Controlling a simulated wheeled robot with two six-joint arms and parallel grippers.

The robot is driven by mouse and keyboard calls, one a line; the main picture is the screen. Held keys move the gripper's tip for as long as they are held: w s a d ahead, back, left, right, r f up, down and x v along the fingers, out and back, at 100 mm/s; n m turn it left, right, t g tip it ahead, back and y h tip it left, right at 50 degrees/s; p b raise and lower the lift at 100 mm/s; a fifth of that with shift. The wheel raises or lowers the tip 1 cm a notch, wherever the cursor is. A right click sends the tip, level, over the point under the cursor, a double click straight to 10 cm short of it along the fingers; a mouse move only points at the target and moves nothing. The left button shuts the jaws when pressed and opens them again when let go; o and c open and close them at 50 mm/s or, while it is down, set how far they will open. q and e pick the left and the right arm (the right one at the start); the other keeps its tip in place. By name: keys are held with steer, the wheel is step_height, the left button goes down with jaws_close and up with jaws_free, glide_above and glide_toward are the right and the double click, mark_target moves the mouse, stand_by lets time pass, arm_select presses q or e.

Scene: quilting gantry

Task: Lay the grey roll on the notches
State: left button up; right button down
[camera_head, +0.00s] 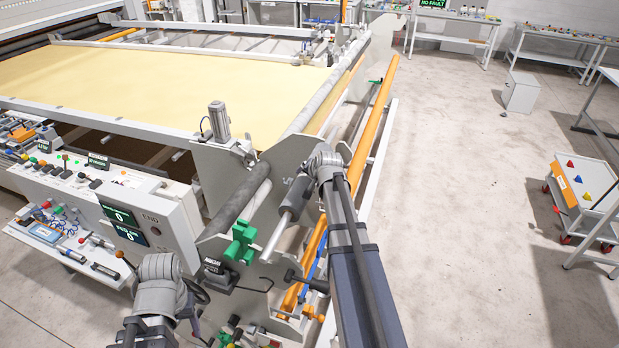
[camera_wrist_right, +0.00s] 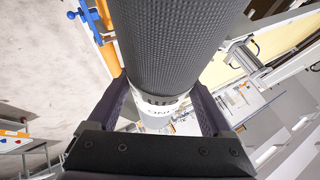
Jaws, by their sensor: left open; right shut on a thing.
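The grey roll (camera_wrist_right: 168,40) is dark and textured, with a white lettered band at its far end. It fills the upper middle of the right wrist view. My right gripper (camera_wrist_right: 162,100) is shut on it, one finger on each side. In the head view a short dark cylinder (camera_head: 296,197) with a thinner grey shaft shows beside my right wrist, and looks like this roll. It is tilted, close to the pale end plate of the gantry. My left gripper (camera_head: 197,293) is open at the lower left, apart from the roll. I cannot make out the notches clearly.
A long dark roller (camera_head: 240,208) lies left of the right wrist, with a green block (camera_head: 241,240) below it. A control panel (camera_head: 135,215) stands at left. An orange tube (camera_head: 375,125) runs along the gantry's right side. Floor farther right is clear up to a cart (camera_head: 585,190).

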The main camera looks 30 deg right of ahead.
step_height(320, 180, down, 6)
steer(key=b, duration=0.6)
steer(key=shift+f, duration=0.15)
stand_by(0.5)
jaws_free()
steer(key=p+v, duration=0.5)
steer(key=v, duration=0.2)
steer(key=shift+s+a+r+p, duration=0.1)
steer(key=shift+s+r+p, duration=0.2)
steer(key=shift+r+p, duration=0.1)
steer(key=shift+f, duration=0.1)
stand_by(0.4)
